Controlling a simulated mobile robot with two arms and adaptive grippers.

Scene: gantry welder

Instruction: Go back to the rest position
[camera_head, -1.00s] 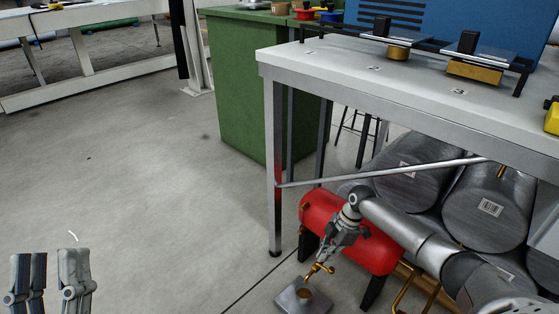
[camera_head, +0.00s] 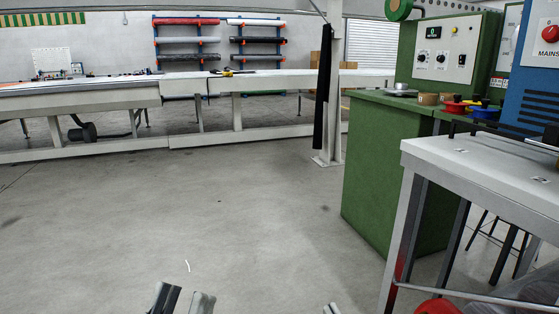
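The tips of my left gripper (camera_head: 181,301) rise from the bottom edge of the head view, left of the middle. One finger is dark, the other pale, and a narrow gap with nothing in it shows between them. The gripper is over bare floor and away from the furniture. A small grey tip (camera_head: 331,309) pokes in at the bottom edge, right of the middle. It may be part of my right gripper, but too little shows to tell its state. The rest of both arms is out of view.
Open concrete floor (camera_head: 150,210) fills the middle. A white-topped metal table (camera_head: 490,180) stands close at the right, beside a green cabinet (camera_head: 385,185). A post (camera_head: 333,100) stands behind. A long white bench (camera_head: 100,98) runs across the back. Something red (camera_head: 437,307) shows under the table.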

